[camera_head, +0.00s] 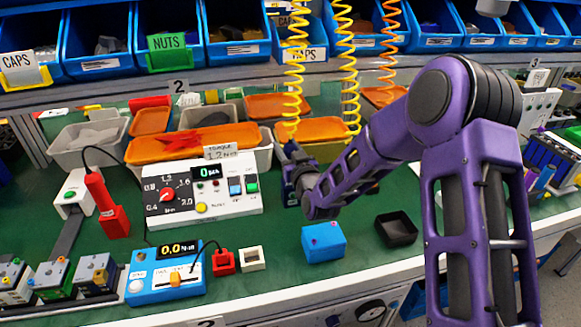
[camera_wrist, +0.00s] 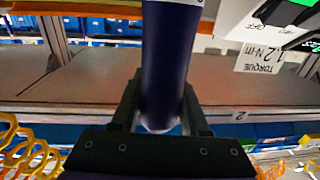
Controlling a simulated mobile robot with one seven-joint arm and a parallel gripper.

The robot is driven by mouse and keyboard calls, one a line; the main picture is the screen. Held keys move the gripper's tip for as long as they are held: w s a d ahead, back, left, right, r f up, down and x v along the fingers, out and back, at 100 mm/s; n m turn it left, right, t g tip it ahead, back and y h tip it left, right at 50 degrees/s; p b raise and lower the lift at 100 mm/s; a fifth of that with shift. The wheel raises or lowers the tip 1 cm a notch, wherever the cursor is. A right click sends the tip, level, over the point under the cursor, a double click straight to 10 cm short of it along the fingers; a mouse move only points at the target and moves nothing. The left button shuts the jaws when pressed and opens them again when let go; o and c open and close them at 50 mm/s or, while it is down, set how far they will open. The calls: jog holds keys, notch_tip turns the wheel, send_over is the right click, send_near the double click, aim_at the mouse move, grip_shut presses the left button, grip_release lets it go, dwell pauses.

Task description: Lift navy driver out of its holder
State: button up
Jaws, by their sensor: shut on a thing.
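The navy driver (camera_wrist: 168,60) is a dark blue cylinder that fills the middle of the wrist view, with a pale rounded end between the two dark fingers. My gripper (camera_wrist: 160,100) is shut on it. In the head view my gripper (camera_head: 288,165) is above the green bench, just right of the white torque control box (camera_head: 202,190). The driver is hard to make out there, among the gripper and the hanging yellow coil. I cannot tell which part is its holder, or whether the driver still sits in it.
Yellow coiled hoses (camera_head: 294,70) hang close by my gripper. Grey bins with orange lids (camera_head: 318,128) stand behind it. A blue block (camera_head: 323,242) and a black tray (camera_head: 396,229) lie in front. A blue readout box (camera_head: 166,274) is at the front left.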

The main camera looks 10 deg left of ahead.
grip_shut()
jog(key=shift+r, duration=0.1)
notch_tip(320, 180, up, 10)
jog(key=p, duration=0.1)
jog(key=o, duration=0.5)
grip_release()
grip_shut()
dwell(0.8)
